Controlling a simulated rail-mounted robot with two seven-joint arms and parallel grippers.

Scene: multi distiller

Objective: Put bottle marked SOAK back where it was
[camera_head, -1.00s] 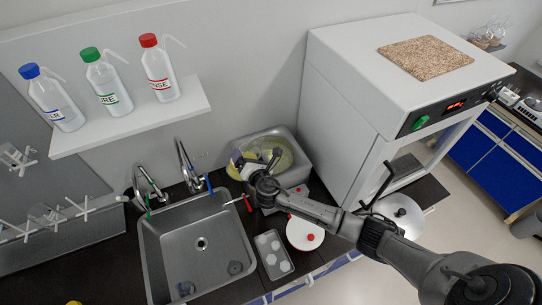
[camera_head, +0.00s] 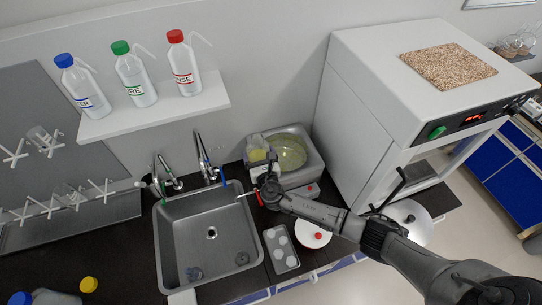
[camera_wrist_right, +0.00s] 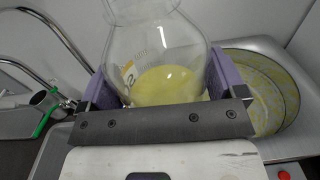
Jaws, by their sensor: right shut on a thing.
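No label reading SOAK can be read in any view. A yellow cap (camera_head: 89,284) shows at the lower left of the head view, beside a pale bottle-like body (camera_head: 55,298) cut off by the frame edge; its marking is not visible. My right gripper (camera_head: 263,168) is at the left side of the metal bath. In the wrist view its purple fingers (camera_wrist_right: 160,75) are shut on a glass flask (camera_wrist_right: 150,45) with yellow liquid, which also shows in the head view (camera_head: 257,154). My left gripper is out of view.
A wall shelf (camera_head: 160,117) holds blue-, green- and red-capped bottles. The sink (camera_head: 212,265) and taps are left of the bath (camera_head: 309,172). A tray (camera_head: 281,250) and a white round item (camera_head: 312,234) lie in front. A big white oven (camera_head: 365,110) stands right.

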